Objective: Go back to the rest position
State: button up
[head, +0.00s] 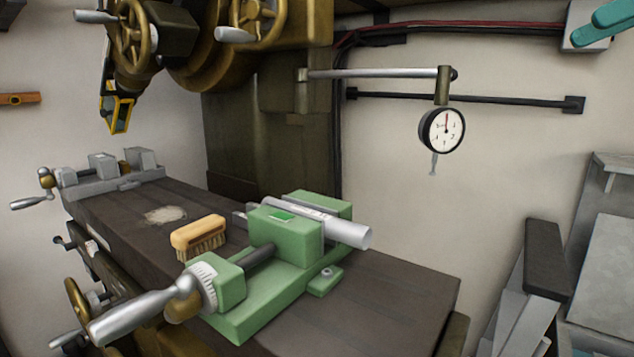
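My gripper does not show in the head view, so its opening and anything in it cannot be seen. A green vise (262,300) stands on the dark machine table (390,290). A light metal cylinder (345,232) lies in its jaws, with one end sticking out to the right. A wooden brush (198,236) with bristles down rests on the table left of the vise.
A dial gauge (442,130) hangs from a metal rod above the table's right side. A smaller grey vise (115,175) stands at the table's far left end. Machine handwheels (135,35) overhang the upper left. The table's right end is bare.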

jog(key=w+a+f+m+h, duration=0.1)
jog(key=a+f+m+h, duration=0.25)
jog(key=f, duration=0.75)
jog(key=a+f+m+h, duration=0.2)
jog(key=f+m+h, duration=0.25)
jog(key=f, duration=0.55)
jog(key=s+d+f+m+g+h, duration=0.1)
jog(key=s+d+f+m, duration=0.2)
jog(key=f, duration=0.7)
jog(key=s+d+f+m+g+h, duration=0.1)
jog(key=s+d+f+m+g, duration=0.1)
jog(key=f, duration=0.7)
jog(key=s+d+f+m+g+h, duration=0.1)
jog(key=s+d+f+m, duration=0.3)
jog(key=f, duration=0.6)
jog(key=shift+s+f+g, duration=0.3)
jog(key=shift+s+g, duration=0.2)
jog(key=shift+s, duration=0.25)
jog(key=shift+w+f+h, duration=0.2)
jog(key=shift+w+h, duration=0.1)
jog(key=shift+w, duration=0.3)
